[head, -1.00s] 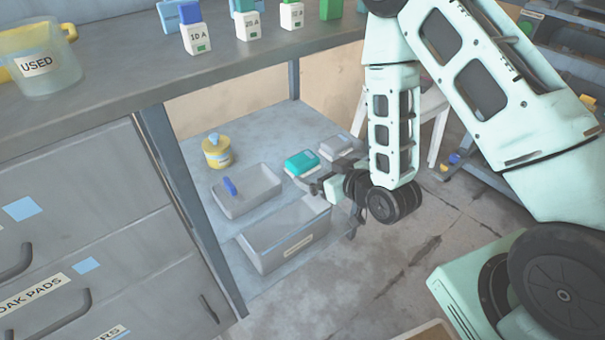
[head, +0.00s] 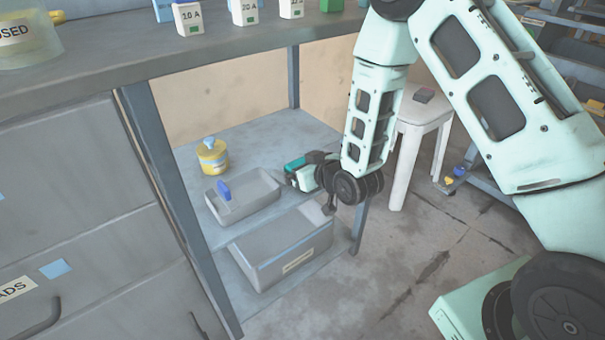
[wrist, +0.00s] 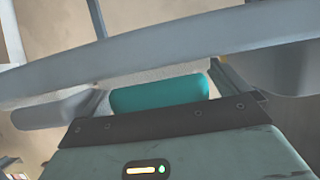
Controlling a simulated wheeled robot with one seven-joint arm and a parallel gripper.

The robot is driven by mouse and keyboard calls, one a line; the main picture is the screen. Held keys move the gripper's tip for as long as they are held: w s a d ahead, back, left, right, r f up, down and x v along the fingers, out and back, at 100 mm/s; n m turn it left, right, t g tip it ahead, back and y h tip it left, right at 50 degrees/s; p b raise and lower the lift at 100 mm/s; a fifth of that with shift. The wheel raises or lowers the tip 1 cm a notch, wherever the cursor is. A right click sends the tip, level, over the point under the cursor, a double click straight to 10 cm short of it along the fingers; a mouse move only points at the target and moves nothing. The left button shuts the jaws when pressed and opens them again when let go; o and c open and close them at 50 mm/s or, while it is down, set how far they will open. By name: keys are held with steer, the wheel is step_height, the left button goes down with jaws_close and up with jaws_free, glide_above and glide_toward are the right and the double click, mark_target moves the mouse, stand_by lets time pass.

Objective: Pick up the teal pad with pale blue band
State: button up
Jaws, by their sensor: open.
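The teal pad (head: 293,164) is on the lower shelf (head: 262,140) under the bench, partly hidden behind my gripper in the head view. In the wrist view the teal pad (wrist: 160,94) lies across the space between my two fingers, close in front of the palm. I cannot make out its pale blue band. My gripper (head: 303,174) is open at the right end of the shelf. In the wrist view one finger of my gripper (wrist: 160,90) is on each side of the pad; whether they touch it is unclear.
A grey tray with a blue-handled item (head: 224,190) and a yellow tub (head: 212,157) stand left of my gripper. A grey bin (head: 280,250) sits lower in front. The bench top (head: 130,62) overhangs the shelf. A white stool (head: 415,125) stands to the right.

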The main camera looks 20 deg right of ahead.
steer(key=shift+w+f, duration=0.1)
steer(key=shift+w, duration=0.05)
steer(key=c, duration=1)
